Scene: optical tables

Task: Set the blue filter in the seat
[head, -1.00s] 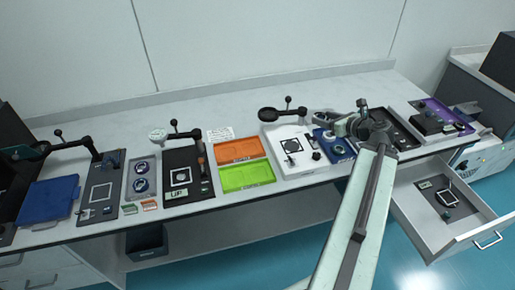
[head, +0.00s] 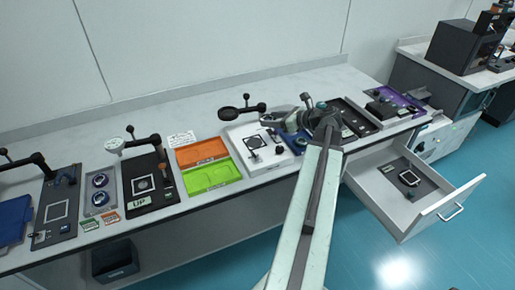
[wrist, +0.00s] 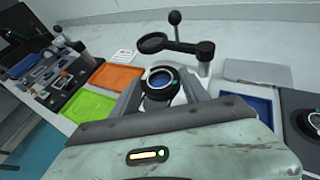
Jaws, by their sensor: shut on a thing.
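My gripper (wrist: 160,92) is shut on the blue filter (wrist: 160,80), a dark round ring with a blue glassy centre, seen in the wrist view. In the head view my gripper (head: 292,120) is over the right side of the white station, and the held filter cannot be made out there. The white station (head: 238,133) bears a black-framed square (head: 257,142), which may be the seat. In the wrist view my gripper covers most of this station. A blue tray (head: 299,143) sits at its right, partly hidden by my arm; it also shows in the wrist view (wrist: 262,104).
A black swing arm with a ring (head: 235,112) stands behind the white station, close to my gripper. Orange (head: 203,153) and green (head: 212,176) trays lie left of it. A black tray (head: 350,118) lies right. An open drawer (head: 405,190) juts out at the front right.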

